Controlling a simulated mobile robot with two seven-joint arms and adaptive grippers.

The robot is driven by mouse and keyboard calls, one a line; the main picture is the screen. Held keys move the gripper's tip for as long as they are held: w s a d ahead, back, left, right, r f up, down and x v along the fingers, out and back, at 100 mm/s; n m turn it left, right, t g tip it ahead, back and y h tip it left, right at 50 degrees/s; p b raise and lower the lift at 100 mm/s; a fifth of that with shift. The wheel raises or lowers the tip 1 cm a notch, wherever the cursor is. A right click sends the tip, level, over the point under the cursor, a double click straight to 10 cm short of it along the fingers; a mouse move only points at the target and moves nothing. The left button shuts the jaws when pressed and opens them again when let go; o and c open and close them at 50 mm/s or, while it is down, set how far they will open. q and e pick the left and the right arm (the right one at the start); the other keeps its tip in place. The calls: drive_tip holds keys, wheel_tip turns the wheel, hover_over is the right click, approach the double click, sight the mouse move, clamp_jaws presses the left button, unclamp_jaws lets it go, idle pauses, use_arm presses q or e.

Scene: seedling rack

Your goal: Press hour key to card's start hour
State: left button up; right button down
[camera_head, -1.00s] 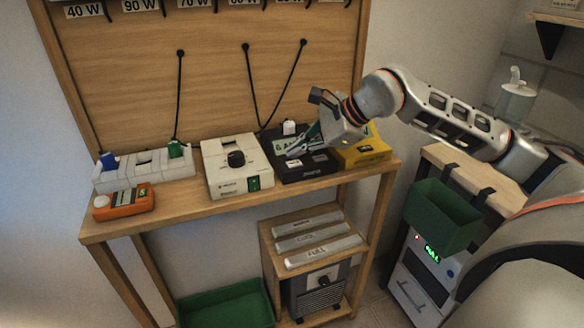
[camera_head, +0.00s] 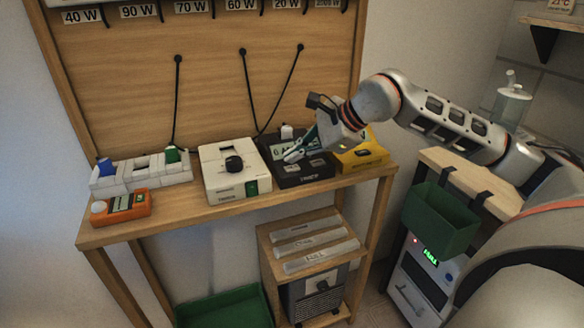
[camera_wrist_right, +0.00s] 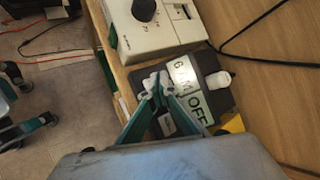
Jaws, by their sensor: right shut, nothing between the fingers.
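The black timer box (camera_head: 303,184) stands on the wooden bench, right of the white dial box. Its display (camera_wrist_right: 186,84) reads "6 AM" and "OFF" in the right wrist view. Dark keys (camera_head: 316,163) lie along its front part. My right gripper (camera_head: 290,156) is shut and empty, with its fingertips low over the front left of the timer. In the wrist view the fingertips (camera_wrist_right: 155,84) cover part of the key area beside the display. I cannot tell whether they touch a key. I cannot make out a card with a start hour. My left gripper is not in view.
A white box with a black dial (camera_head: 234,163) stands close left of the timer, a yellow box (camera_head: 362,155) close right. Farther left are a white socket strip (camera_head: 140,172) and an orange device (camera_head: 120,207). Black cords hang on the back board. A green bin (camera_head: 440,219) hangs at right.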

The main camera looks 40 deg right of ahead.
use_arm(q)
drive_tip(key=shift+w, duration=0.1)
use_arm(e)
drive_tip(key=shift+f, duration=0.2)
drive_tip(key=shift+f+b, duration=0.25)
drive_tip(key=shift+b, duration=0.05)
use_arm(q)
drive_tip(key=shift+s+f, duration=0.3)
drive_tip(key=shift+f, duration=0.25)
use_arm(e)
drive_tip(key=shift+f, duration=0.1)
